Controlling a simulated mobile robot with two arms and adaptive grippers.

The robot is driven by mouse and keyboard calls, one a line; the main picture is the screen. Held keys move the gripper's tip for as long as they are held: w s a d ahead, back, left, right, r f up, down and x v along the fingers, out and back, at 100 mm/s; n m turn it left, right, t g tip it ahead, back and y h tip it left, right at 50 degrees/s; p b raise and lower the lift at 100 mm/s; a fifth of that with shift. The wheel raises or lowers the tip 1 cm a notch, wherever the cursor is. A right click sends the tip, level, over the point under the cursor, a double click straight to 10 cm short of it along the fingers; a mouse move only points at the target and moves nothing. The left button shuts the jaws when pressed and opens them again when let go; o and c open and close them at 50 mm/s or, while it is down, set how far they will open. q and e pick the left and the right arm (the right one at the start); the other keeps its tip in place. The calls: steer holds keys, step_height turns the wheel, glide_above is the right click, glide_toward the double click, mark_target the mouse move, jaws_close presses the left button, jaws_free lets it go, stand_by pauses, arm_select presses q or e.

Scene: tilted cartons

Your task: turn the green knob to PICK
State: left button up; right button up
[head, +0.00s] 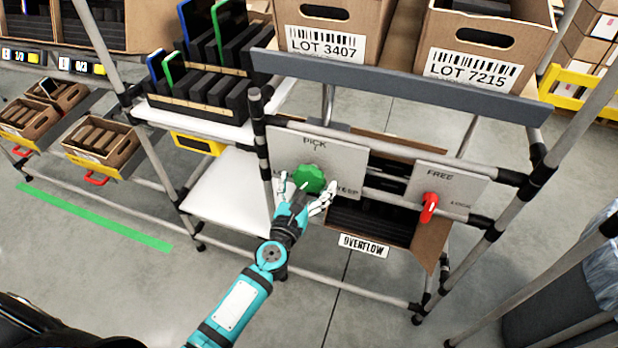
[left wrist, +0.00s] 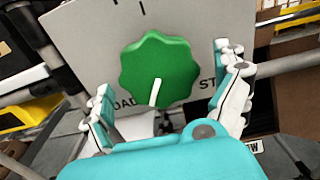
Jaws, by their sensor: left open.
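The green knob (head: 308,178) is a scalloped dial on a grey panel (head: 343,155). PICK is printed above it in the head view; the lower labels are partly covered by my gripper. In the left wrist view the knob (left wrist: 165,58) shows a white mark on its lower part, pointing down and slightly left, between LOAD at lower left and a partly hidden label starting with ST at lower right. My left gripper (head: 304,190) is open, one finger on each side of the knob; contact cannot be told. In the left wrist view, gaps show beside both fingers. My right gripper is not in view.
A red handle (head: 429,207) sits on a FREE/LOCK panel (head: 455,187) to the right. A carton with an OVERFLOW label (head: 363,246) is below. Rack tubes surround the panels. Cartons LOT 3407 (head: 327,43) and LOT 7215 (head: 470,68) stand above.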

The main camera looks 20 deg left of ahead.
arm_select(q)
steer(key=shift+w, duration=0.75)
steer(key=c, duration=1.2)
